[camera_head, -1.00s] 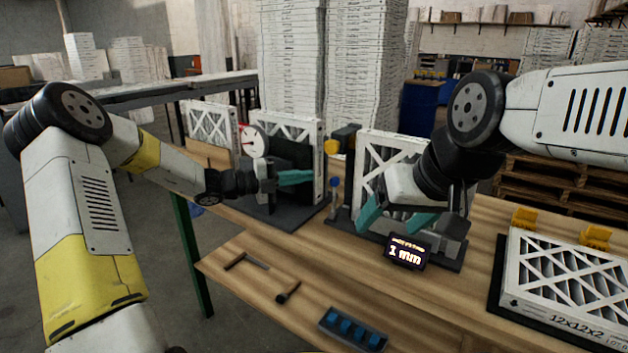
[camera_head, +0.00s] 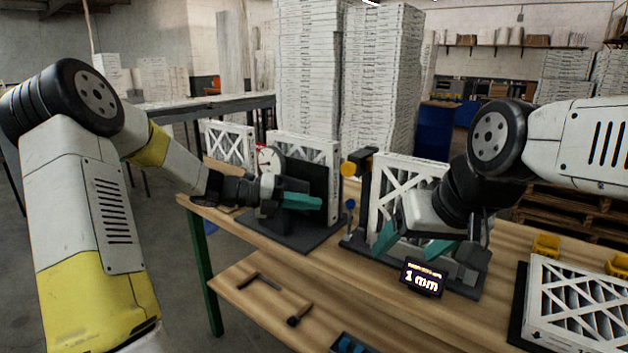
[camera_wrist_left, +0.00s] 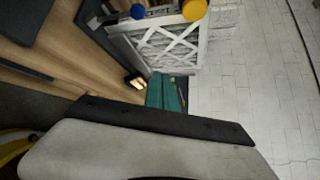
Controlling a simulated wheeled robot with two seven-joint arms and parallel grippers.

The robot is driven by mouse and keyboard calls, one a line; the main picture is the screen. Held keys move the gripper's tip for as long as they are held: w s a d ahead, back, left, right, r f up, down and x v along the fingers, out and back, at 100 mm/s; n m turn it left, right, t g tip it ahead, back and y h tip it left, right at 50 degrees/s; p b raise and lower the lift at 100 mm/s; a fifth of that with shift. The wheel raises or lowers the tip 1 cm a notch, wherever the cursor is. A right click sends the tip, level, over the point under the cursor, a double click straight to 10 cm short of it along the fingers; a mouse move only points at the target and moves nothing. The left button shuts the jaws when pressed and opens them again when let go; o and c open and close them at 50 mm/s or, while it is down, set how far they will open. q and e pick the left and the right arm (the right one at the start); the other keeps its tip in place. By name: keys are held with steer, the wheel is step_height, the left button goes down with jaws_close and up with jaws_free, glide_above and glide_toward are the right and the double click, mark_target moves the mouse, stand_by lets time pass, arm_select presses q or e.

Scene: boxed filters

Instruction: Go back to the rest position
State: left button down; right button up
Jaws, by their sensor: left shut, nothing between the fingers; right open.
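My left gripper (camera_head: 302,201) has teal fingers and is shut and empty. In the head view it is in front of the dark gauge stand with the round dial (camera_head: 269,160). Its shut teal fingers also show in the left wrist view (camera_wrist_left: 166,93). My right gripper (camera_head: 412,243) is open, its two teal fingers apart, in front of the white-framed filter (camera_head: 398,176) on the middle fixture. The gripper hides part of that filter and fixture. I see nothing between the right fingers.
A small display reading 1 mm (camera_head: 423,279) stands on the wooden table (camera_head: 352,283). A boxed filter (camera_head: 580,290) lies at the right, near yellow bins (camera_head: 546,245). Filter stacks (camera_head: 382,75) stand behind.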

arm_select(q)
steer(key=s+a+r+m+g+y, duration=0.15)
steer(key=s+m+y, duration=0.65)
steer(key=s+m, duration=0.9)
steer(key=s+a+r+m+t+y, duration=0.4)
steer(key=s+a+m, duration=0.5)
steer(key=m, duration=0.8)
steer(key=shift+s+a+m+t+y, duration=0.2)
steer(key=shift+a+m+t+y, duration=0.15)
steer(key=shift+a+y, duration=0.25)
